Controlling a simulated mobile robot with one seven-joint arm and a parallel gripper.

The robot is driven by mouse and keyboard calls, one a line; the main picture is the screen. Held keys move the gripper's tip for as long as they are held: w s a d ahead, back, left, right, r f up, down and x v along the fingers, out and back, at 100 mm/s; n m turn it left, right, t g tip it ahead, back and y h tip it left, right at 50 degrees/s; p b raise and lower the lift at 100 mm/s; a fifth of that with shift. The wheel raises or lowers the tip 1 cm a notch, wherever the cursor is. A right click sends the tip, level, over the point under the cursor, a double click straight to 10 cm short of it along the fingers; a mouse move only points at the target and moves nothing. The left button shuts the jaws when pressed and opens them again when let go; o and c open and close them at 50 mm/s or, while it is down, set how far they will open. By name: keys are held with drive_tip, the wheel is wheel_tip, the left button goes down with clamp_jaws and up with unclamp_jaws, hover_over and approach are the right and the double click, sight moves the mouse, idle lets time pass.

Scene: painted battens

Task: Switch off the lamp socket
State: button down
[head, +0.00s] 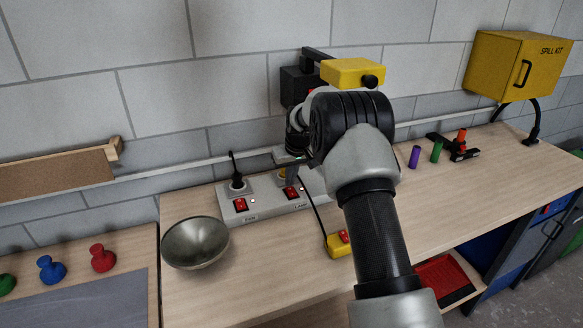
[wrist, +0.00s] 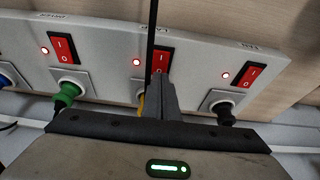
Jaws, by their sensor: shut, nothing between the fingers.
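The white power strip (head: 270,208) lies on the bench against the wall, with red rocker switches and sockets. The lamp switch (head: 291,192) is right of the fan switch (head: 240,205) in the head view. In the wrist view the strip appears turned round, with the lamp switch (wrist: 162,54) in the middle; the small light beside it (wrist: 136,62) glows red. My gripper (wrist: 160,80) is shut and empty, its fingertips over the O end of the lamp switch; contact cannot be told. The fingers hide most of the yellow lamp plug (wrist: 141,104).
A dark cord (wrist: 152,28) passes over the lamp switch. A black plug (wrist: 223,111) and a green plug (wrist: 66,96) sit in neighbouring sockets, their lights also red. A metal bowl (head: 195,243) and a yellow box with a red button (head: 339,244) stand near the strip.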

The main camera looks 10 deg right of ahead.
sight(291, 192)
drive_tip(key=shift+x, duration=0.8)
drive_tip(key=shift+s, duration=0.15)
drive_tip(key=shift+f+b, duration=0.5)
drive_tip(key=shift+f, duration=0.05)
drive_tip(key=shift+r, duration=0.25)
drive_tip(key=shift+f, duration=0.1)
drive_tip(key=shift+s+f, duration=0.1)
drive_tip(key=shift+s, duration=0.05)
drive_tip(key=shift+s+d, duration=0.15)
drive_tip(key=shift+s, duration=0.55)
